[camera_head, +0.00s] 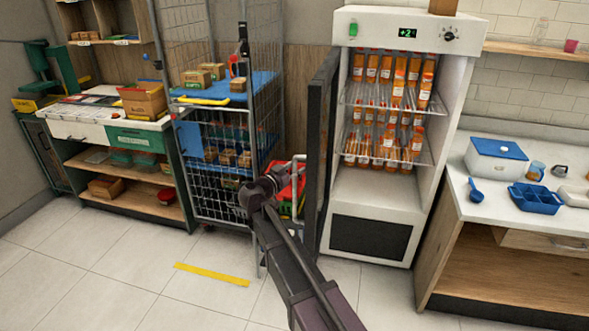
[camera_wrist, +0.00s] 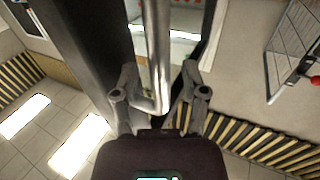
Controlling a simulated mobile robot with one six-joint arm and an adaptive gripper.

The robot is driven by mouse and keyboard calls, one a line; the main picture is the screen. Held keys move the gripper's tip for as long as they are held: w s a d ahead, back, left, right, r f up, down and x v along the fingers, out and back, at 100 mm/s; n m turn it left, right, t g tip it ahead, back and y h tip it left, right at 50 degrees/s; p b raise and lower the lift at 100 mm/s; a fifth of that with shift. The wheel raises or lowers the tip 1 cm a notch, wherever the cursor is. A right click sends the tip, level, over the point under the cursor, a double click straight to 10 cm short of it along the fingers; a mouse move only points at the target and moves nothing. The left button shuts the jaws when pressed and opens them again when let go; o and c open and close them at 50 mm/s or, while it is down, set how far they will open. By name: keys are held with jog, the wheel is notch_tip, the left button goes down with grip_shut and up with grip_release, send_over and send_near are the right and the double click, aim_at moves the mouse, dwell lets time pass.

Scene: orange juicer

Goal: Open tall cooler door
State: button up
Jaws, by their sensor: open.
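The tall white cooler (camera_head: 374,200) stands right of centre in the head view. Its dark-framed door (camera_head: 318,145) is swung wide open to the left and is seen nearly edge-on. Shelves of orange juice bottles (camera_head: 385,145) show inside. The metal door handle (camera_head: 297,178) is on the door's left-facing side. In the wrist view the handle (camera_wrist: 157,50) runs between the fingers of my gripper (camera_wrist: 160,78). The fingers are apart, one on each side of the bar. In the head view, my gripper (camera_head: 275,180) is beside the handle.
A wire cage trolley (camera_head: 222,185) with boxes stands left of the door. A red crate (camera_head: 290,190) is behind my gripper. A wooden workbench (camera_head: 130,165) is at the far left. A counter (camera_head: 500,195) with a blue-lidded box (camera_head: 497,150) is at the right.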

jog(key=shift+s+a, duration=0.1)
jog(key=v, duration=1.1)
jog(key=shift+s+a, duration=0.25)
jog(key=shift+a, duration=0.05)
jog(key=shift+w+r, duration=0.1)
